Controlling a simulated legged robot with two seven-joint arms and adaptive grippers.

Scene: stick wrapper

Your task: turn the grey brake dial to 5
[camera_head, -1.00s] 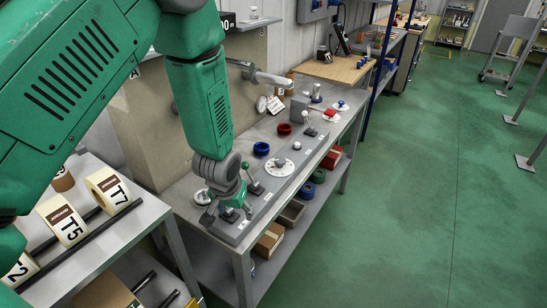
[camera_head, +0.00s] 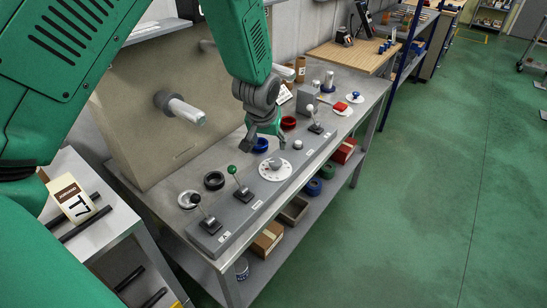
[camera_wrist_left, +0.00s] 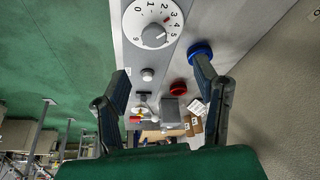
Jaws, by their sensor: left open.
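The brake dial is a white numbered disc (camera_head: 275,170) with a grey knob (camera_head: 276,162) on the grey control strip along the bench. In the left wrist view the dial (camera_wrist_left: 138,28) lies at the top, its grey knob (camera_wrist_left: 153,37) at the centre; I cannot tell for certain which number the knob points to. My left gripper (camera_head: 266,146) hangs just behind and above the dial, apart from the knob. In the left wrist view its fingers (camera_wrist_left: 161,70) are spread with nothing between them. My right gripper is not in view.
A green-knobbed lever (camera_head: 232,170) and a black-knobbed lever (camera_head: 196,200) stand left of the dial. A white-knobbed lever (camera_head: 310,109) and a small round button (camera_head: 298,145) are to its right. Blue (camera_head: 261,145) and red (camera_head: 288,123) rings lie behind.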

